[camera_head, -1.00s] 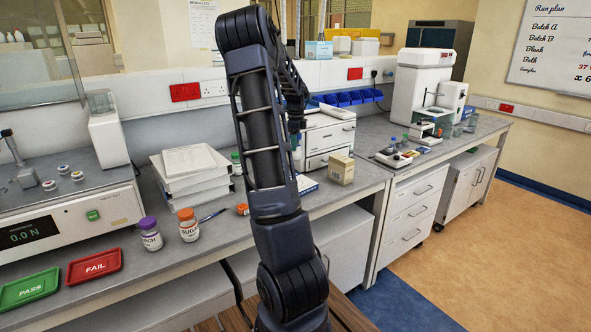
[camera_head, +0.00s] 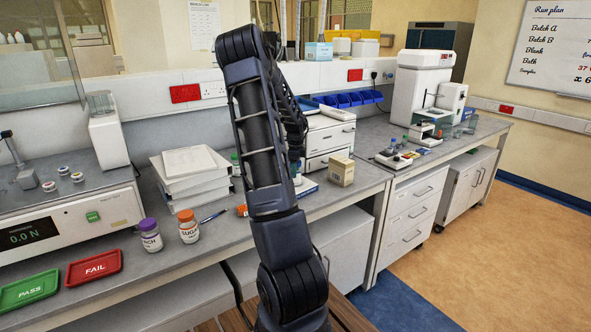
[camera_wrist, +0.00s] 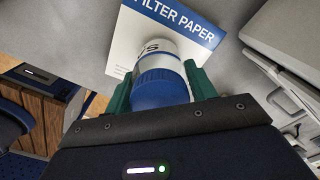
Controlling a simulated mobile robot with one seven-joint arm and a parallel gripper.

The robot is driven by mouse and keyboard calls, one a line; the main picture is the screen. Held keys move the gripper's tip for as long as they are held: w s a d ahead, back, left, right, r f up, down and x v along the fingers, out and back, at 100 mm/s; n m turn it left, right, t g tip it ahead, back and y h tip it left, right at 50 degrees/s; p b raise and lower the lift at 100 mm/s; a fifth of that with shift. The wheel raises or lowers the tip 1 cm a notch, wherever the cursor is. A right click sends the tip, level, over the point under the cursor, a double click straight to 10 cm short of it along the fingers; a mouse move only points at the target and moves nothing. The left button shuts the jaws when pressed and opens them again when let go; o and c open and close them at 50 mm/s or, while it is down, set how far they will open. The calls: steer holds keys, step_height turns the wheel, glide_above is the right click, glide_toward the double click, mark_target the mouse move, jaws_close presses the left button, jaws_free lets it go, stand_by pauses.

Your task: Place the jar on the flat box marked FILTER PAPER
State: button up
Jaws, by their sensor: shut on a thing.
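The jar (camera_wrist: 158,50) has a blue ribbed lid and a pale body with a partly hidden dark-lettered label. My gripper (camera_wrist: 157,78) is shut on it, with one green finger on each side of the lid. The flat white and blue box marked FILTER PAPER (camera_wrist: 205,32) lies just beyond and below the jar in the wrist view. The jar overlaps the box there; I cannot tell whether its base touches it. In the head view the box (camera_head: 308,187) shows beside my arm, which hides the gripper and most of the box.
A small cardboard box (camera_head: 341,170) stands right of the flat box, with a white drawer unit (camera_head: 330,140) behind. Stacked paper trays (camera_head: 190,175) are left of my arm. Purple-lidded (camera_head: 150,236) and orange-lidded (camera_head: 188,228) jars stand near the bench's front edge.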

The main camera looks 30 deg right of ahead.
steer(key=o, duration=1.1)
steer(key=shift+o, duration=0.2)
